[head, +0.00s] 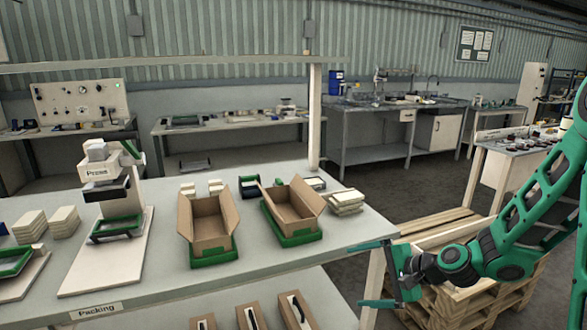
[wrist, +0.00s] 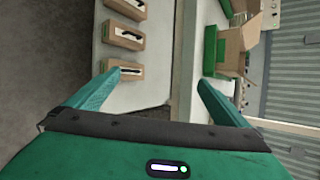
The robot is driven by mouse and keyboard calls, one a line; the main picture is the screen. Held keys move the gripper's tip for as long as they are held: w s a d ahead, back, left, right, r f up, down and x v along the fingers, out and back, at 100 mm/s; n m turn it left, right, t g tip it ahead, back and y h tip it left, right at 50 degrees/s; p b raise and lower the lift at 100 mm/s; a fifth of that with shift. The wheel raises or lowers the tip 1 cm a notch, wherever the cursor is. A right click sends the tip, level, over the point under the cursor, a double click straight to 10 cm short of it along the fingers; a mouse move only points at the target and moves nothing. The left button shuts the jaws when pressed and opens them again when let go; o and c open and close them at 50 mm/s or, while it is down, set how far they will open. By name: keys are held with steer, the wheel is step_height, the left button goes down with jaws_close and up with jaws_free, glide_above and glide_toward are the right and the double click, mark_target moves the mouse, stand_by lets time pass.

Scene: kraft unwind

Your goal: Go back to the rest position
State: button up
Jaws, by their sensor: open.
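My gripper (head: 378,274) is at the right front end of the packing table (head: 340,255) in the head view, in front of the table's right edge. Its two green fingers are spread wide apart with nothing between them. In the wrist view my gripper (wrist: 160,90) also shows open and empty, with the table and a lower shelf ahead of it. My green arm reaches in from the right side of the head view.
Two open cardboard boxes (head: 207,222) (head: 291,204) stand in green holders on the table. A press (head: 112,185) stands to the left. Several small boxes (head: 250,316) sit on the lower shelf. Wooden pallets (head: 440,232) lie right of the table, behind my gripper.

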steer(key=s+d+r+n+g+h, duration=0.2)
steer(key=s+d+n+h, duration=0.15)
steer(key=s+d, duration=0.45)
steer(key=s+d+r+n+g+h, duration=0.2)
steer(key=s+d+n+g+h, duration=0.15)
steer(key=s+d, duration=0.45)
steer(key=s+d+r+g, duration=0.1)
steer(key=s+d+r, duration=0.2)
steer(key=s, duration=0.5)
steer(key=s+d+r+g+h, duration=0.1)
steer(key=s+d+r, duration=0.2)
steer(key=s, duration=0.6)
steer(key=shift+d+r+m, duration=0.15)
steer(key=shift+r+m, duration=0.25)
steer(key=shift+s, duration=0.1)
steer(key=shift+w+f, duration=0.25)
steer(key=shift+w, duration=0.35)
